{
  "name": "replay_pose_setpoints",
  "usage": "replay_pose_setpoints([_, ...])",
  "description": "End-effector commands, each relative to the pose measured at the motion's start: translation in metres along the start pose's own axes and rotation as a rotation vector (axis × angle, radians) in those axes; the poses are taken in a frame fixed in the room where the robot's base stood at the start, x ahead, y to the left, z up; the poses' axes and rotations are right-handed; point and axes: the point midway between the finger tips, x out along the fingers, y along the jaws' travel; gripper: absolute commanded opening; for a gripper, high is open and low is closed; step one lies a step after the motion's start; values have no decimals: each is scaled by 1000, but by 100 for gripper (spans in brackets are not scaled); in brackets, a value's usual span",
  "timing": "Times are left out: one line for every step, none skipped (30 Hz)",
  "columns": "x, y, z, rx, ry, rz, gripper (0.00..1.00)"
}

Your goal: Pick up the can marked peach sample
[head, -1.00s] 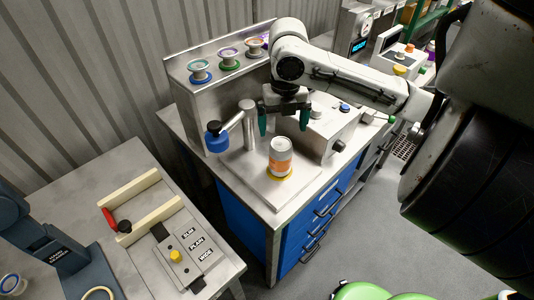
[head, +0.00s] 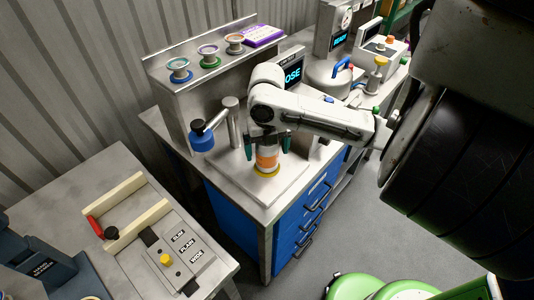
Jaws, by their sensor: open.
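A can with an orange and white label (head: 267,158) stands upright on a yellow ring or base on the steel plate of the blue-drawer bench. I cannot read its marking, and its top is hidden by my arm. My gripper (head: 268,148) is open, pointing down, with one dark green finger to the left of the can and one to the right. The fingers reach about the can's upper half. I cannot tell whether they touch it.
A post with a blue-and-black lever knob (head: 202,137) stands close left of my gripper. Spools (head: 208,55) and a purple box (head: 263,36) sit on the shelf behind. A side table (head: 120,165) with a fixture is at left. A seamer-like machine (head: 333,78) stands behind right.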

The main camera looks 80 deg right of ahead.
Motion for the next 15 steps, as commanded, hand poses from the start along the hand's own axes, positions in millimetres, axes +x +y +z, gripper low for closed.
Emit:
replay_pose_setpoints([0,0,0,0,0,0,99])
replay_pose_setpoints([0,0,0,0,0,0,99])
replay_pose_setpoints([0,0,0,0,0,0,99])
replay_pose_setpoints([0,0,0,0,0,0,99])
replay_pose_setpoints([0,0,0,0,0,0,98])
replay_pose_setpoints([0,0,0,0,0,0,94])
replay_pose_setpoints([0,0,0,0,0,0,91])
replay_pose_setpoints([0,0,0,0,0,0,88])
replay_pose_setpoints([0,0,0,0,0,0,84])
replay_pose_setpoints([0,0,0,0,0,0,82])
replay_pose_setpoints([0,0,0,0,0,0,79])
replay_pose_setpoints([0,0,0,0,0,0,75])
replay_pose_setpoints([0,0,0,0,0,0,72])
replay_pose_setpoints([0,0,0,0,0,0,69])
replay_pose_setpoints([0,0,0,0,0,0,65])
